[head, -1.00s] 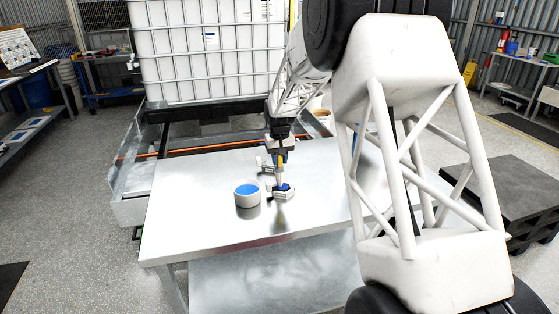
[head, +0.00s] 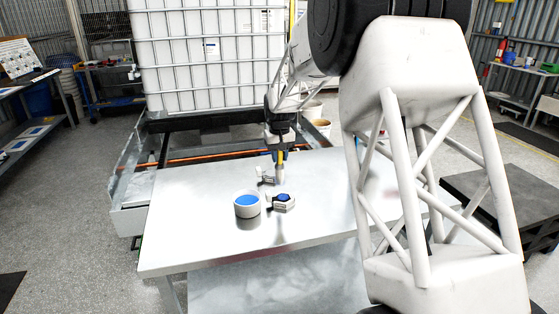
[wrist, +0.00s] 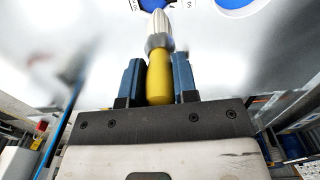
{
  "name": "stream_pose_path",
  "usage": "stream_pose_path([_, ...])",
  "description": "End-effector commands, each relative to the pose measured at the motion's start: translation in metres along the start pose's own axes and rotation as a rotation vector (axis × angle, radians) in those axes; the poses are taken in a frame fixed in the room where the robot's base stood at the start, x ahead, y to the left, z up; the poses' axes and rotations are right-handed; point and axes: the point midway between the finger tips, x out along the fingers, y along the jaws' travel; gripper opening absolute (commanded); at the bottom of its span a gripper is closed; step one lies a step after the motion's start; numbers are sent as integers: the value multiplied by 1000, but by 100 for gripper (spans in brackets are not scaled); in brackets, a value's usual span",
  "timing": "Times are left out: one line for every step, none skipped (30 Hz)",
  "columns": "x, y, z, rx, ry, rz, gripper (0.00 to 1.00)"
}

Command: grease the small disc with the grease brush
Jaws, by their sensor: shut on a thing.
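My gripper (head: 280,152) is shut on the grease brush (head: 281,170), which points down over the metal table. In the wrist view my blue jaws (wrist: 158,75) clasp its yellow handle (wrist: 158,80); the metal collar and pale bristles extend beyond. A small pale block with a dark blue round top (head: 283,198), seemingly the small disc, sits on the table just in front of the brush. In the head view the brush tip appears above and behind it, apart from it. In the wrist view the block is cut off at the top edge.
The metal table (head: 190,235) is otherwise clear at left and front. A large caged white tank (head: 205,60) stands behind.

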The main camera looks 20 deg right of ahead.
Motion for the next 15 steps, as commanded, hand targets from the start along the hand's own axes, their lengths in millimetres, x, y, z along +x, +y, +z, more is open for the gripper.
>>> stream_pose_path([-3, 0, 0, 0, 1, 0, 0])
stream_pose_path([-5, 0, 0, 0, 1, 0, 0])
stream_pose_path([-6, 0, 0, 0, 1, 0, 0])
stream_pose_path([-8, 0, 0, 0, 2, 0, 0])
stream_pose_path([-8, 0, 0, 0, 2, 0, 0])
stream_pose_path([-9, 0, 0, 0, 1, 0, 0])
stream_pose_path([-10, 0, 0, 0, 1, 0, 0])
stream_pose_path([-10, 0, 0, 0, 1, 0, 0])
stream_pose_path([-10, 0, 0, 0, 1, 0, 0])
stream_pose_path([-10, 0, 0, 0, 1, 0, 0])
stream_pose_path([-10, 0, 0, 0, 1, 0, 0])
stream_pose_path([-10, 0, 0, 0, 1, 0, 0])
stream_pose_path([-10, 0, 0, 0, 1, 0, 0])
stream_pose_path([-10, 0, 0, 0, 1, 0, 0])
stream_pose_path([-10, 0, 0, 0, 1, 0, 0])
